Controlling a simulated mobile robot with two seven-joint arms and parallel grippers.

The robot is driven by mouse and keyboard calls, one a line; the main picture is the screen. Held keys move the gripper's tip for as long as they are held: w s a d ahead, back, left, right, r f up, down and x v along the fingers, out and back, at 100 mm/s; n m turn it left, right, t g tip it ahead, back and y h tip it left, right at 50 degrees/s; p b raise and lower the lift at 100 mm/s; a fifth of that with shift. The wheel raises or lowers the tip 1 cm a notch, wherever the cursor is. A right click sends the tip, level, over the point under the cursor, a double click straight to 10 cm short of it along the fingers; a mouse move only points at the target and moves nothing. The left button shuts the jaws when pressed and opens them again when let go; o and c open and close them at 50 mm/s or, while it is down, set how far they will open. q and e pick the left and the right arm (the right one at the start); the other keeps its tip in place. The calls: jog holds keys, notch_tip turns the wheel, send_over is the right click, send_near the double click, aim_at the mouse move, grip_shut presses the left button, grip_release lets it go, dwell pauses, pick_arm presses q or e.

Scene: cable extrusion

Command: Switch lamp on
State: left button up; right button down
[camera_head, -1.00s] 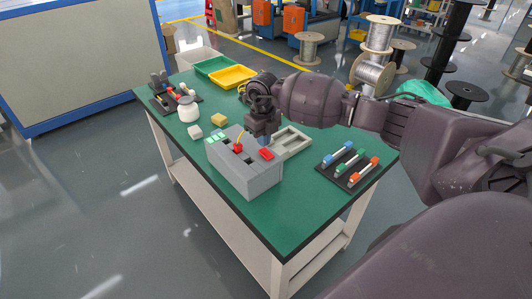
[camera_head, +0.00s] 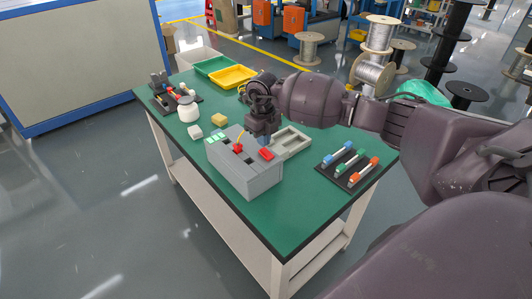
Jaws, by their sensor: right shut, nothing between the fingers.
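A grey control box (camera_head: 247,176) stands on the green table top. Its top face carries green buttons (camera_head: 219,136) at the left, a small red and yellow part (camera_head: 238,148) in the middle and a red block (camera_head: 266,155) at the right. I cannot tell which part, if any, is a lamp or its switch. My right gripper (camera_head: 264,143) points down over the box's back right edge, just behind the red block. Its fingers look closed, with nothing seen between them; the tips are small and partly hidden, so contact is unclear. My left gripper is not in view.
A grey tray (camera_head: 303,144) lies behind the box. A black rack (camera_head: 334,171) with coloured-ended rods lies at the right. A white jar (camera_head: 188,112), a yellow block (camera_head: 219,119) and green and yellow bins (camera_head: 232,84) stand left and behind. The front table strip is clear.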

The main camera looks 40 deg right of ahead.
aim_at(263, 150)
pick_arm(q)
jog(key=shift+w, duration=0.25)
pick_arm(e)
jog(key=shift+f, duration=0.1)
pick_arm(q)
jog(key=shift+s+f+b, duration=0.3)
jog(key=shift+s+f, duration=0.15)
pick_arm(e)
jog(key=shift+f, duration=0.6)
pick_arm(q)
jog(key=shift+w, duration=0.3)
pick_arm(e)
jog(key=shift+f, duration=0.3)
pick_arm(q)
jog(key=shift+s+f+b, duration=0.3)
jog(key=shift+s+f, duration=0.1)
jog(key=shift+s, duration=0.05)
pick_arm(e)
jog(key=shift+f, duration=0.45)
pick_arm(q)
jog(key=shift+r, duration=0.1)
pick_arm(e)
jog(key=shift+r, duration=0.1)
